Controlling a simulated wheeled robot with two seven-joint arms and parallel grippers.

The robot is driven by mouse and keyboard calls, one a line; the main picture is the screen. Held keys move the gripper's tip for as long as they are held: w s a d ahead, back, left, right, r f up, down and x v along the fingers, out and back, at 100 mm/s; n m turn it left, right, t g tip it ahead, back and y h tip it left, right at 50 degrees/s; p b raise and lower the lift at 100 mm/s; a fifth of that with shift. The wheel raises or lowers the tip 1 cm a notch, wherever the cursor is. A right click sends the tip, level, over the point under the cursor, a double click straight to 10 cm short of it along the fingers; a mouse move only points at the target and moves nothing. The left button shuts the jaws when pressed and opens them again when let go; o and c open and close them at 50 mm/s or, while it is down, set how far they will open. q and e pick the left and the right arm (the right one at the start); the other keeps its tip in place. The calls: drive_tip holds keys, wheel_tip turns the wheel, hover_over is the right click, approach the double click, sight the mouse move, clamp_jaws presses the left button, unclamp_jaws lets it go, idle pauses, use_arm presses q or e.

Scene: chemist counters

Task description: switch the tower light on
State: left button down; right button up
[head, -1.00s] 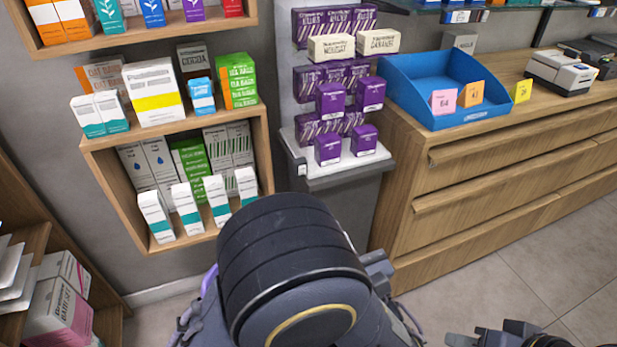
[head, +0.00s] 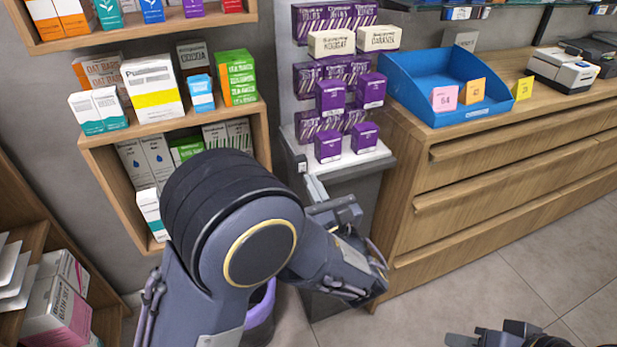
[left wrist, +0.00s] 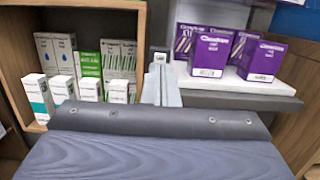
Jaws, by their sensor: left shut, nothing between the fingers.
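The tower (head: 345,172) is a grey display stand with a pale shelf of purple boxes, left of the wooden counter. A small white switch-like plate (head: 301,165) sits at the left front corner of its shelf. It also shows in the left wrist view (left wrist: 160,57), just beyond the fingertips. My left gripper (head: 312,184) is shut and empty, its pale fingers (left wrist: 161,84) pointing at that corner. I cannot tell whether they touch the plate. No lit lamp is clear on the tower. Part of my right arm's end (head: 510,335) shows at the bottom edge; its jaws are unclear.
A wooden wall shelf (head: 90,150) with several cartons stands close left of the tower. The wooden counter (head: 405,150) on the right holds a blue tray (head: 400,85) and a white printer-like device (head: 560,72). Open floor (head: 450,290) lies in front of the counter.

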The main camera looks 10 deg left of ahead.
sight(302, 167)
use_arm(q)
drive_tip(key=shift+x, duration=1.35)
use_arm(e)
drive_tip(key=shift+f, duration=0.15)
